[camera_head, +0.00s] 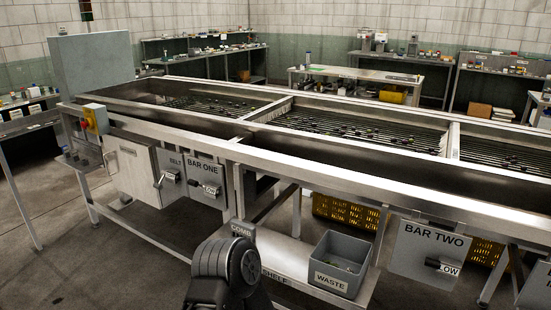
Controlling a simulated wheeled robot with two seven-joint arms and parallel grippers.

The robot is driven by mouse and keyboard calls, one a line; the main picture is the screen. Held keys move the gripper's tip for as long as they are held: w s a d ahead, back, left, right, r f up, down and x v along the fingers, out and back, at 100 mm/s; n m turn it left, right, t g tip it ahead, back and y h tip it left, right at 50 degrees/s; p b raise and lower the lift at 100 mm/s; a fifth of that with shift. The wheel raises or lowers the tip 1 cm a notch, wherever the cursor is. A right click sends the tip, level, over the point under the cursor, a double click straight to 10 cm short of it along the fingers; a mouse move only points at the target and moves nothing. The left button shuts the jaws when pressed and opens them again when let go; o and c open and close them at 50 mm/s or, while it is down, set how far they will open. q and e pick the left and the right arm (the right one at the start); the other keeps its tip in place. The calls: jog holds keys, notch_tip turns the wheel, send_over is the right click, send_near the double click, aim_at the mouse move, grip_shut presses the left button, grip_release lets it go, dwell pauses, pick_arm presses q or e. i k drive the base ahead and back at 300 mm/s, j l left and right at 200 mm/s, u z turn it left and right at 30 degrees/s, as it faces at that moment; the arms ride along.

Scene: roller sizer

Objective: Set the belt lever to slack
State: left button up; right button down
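The belt lever (171,177) is a small dark lever under the word BELT on a grey panel, left of centre in the head view. A pale tag sits at its end, too small to read, so I cannot tell its setting. A bare metal handle (158,181) on the grey cabinet door is just left of it. A dark arm link of mine rises from the bottom edge, left of centre, below and to the right of the lever. Neither of my grippers shows.
The BAR ONE lever (204,187) is close on the right of the belt lever. A yellow control box (95,118) with a red button is left. A grey WASTE bin (339,264) stands on the low shelf. The BAR TWO panel (430,250) is farther right. Floor at lower left is clear.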

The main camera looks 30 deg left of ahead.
aim_at(157, 186)
jog(key=u, duration=1.8)
jog(key=i+j+u, duration=0.15)
jog(key=i+j, duration=0.2)
jog(key=i, duration=0.2)
jog(key=i+j+u, duration=0.15)
jog(key=i+j, duration=0.15)
jog(key=i, duration=0.25)
jog(key=i+j+u, duration=0.15)
jog(key=i, duration=0.4)
jog(key=i+j+u, duration=0.15)
jog(key=i, duration=0.4)
